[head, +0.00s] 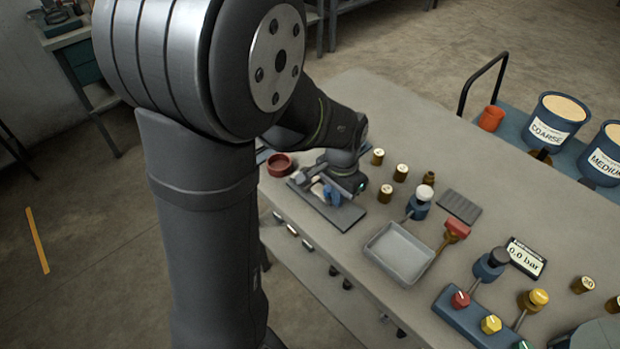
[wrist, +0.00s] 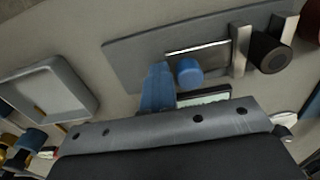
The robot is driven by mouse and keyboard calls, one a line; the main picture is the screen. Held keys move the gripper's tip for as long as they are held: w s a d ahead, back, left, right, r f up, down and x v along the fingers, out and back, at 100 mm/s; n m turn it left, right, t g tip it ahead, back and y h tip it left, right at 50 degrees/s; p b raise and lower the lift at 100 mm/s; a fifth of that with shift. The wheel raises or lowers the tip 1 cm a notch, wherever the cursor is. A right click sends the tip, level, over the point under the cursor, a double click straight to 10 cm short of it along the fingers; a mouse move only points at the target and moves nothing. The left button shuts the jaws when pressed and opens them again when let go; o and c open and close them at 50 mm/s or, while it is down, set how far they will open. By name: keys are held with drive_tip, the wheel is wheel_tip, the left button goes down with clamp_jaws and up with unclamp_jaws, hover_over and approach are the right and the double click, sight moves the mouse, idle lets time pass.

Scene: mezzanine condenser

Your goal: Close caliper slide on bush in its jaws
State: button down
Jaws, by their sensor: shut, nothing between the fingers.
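A caliper lies on a grey mat (wrist: 130,47); the mat also shows in the head view (head: 348,217). In the wrist view, its metal beam (wrist: 205,47) runs to an upright jaw (wrist: 240,52). A dark, hollow bush (wrist: 270,52) stands between this jaw and a second jaw (wrist: 285,28) on the right. The slide carries a round blue knob (wrist: 188,71) and a pale display (wrist: 206,97), partly hidden by my gripper body. My gripper's blue fingers (wrist: 157,84) are shut and empty, just left of the knob. I cannot tell whether they touch the slide.
A red-brown bowl (head: 279,165) stands beyond the mat. A grey tray (head: 399,254) lies to the right; it also shows in the wrist view (wrist: 88,82). The bench edge runs close along the mat.

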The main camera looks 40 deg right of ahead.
drive_tip(key=shift+s, duration=0.15)
drive_tip(key=shift+s, duration=0.45)
wheel_tip(320, 180, up, 7)
idle(0.7)
wheel_tip(320, 180, down, 7)
drive_tip(key=shift+f, duration=0.1)
drive_tip(key=shift+w, duration=0.25)
idle(0.4)
drive_tip(key=shift+r, duration=0.2)
